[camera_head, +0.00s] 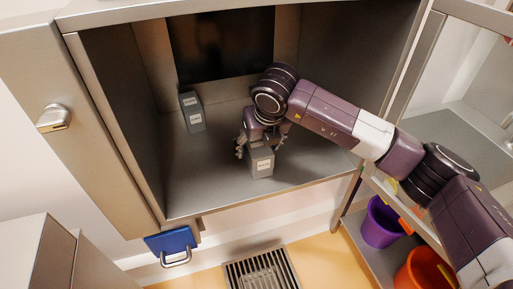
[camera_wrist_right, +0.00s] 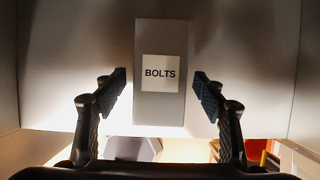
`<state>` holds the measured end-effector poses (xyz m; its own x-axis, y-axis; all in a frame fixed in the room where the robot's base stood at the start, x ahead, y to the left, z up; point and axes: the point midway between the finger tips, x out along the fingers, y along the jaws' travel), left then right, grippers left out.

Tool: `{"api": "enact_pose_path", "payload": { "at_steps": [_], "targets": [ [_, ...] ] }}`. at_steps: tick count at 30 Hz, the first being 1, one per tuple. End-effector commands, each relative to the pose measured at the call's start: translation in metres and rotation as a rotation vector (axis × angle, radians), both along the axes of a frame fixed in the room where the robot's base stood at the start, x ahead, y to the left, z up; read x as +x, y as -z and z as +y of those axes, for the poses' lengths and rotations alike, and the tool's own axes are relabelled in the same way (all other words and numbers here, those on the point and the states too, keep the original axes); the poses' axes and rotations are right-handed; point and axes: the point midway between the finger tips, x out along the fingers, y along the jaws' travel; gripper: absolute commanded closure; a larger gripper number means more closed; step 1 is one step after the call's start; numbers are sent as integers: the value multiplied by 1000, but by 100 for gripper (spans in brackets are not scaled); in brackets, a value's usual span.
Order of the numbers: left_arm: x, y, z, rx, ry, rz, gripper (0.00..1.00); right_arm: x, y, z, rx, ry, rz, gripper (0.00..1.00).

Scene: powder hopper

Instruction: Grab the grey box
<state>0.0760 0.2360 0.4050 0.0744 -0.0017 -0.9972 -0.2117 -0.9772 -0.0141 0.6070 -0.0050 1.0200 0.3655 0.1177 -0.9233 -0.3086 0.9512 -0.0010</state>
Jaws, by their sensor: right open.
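A grey box (camera_head: 262,161) with a white label stands on the cabinet floor near its front edge. In the right wrist view the same grey box (camera_wrist_right: 160,100) shows its label, which reads BOLTS. My right gripper (camera_head: 262,146) reaches into the cabinet and is at this box. In the right wrist view the right gripper's (camera_wrist_right: 161,92) fingers are open, one on each side of the box's lower part, with gaps to both sides. A second grey box (camera_head: 192,111) with white labels stands farther back at the left. My left gripper is not in view.
The metal cabinet (camera_head: 300,193) has side walls close around my right arm and a dark panel (camera_head: 222,45) at the back. A blue handled piece (camera_head: 172,242) sits below its front edge. Purple (camera_head: 381,222) and orange (camera_head: 425,268) buckets stand at the lower right.

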Motion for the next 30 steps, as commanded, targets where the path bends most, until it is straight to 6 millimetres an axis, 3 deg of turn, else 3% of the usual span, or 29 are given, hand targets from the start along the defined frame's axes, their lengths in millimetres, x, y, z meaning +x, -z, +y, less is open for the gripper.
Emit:
{"api": "enact_pose_path", "payload": {
  "at_steps": [1,8,14,30],
  "targets": [
    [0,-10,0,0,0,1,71,2,3,2,-1,2,5,36],
    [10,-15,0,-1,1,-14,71,11,25,4,0,0,0,36],
    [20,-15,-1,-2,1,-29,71,11,26,5,0,0,-1,36],
    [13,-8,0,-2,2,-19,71,11,29,4,1,0,-1,36]
  ]
}}
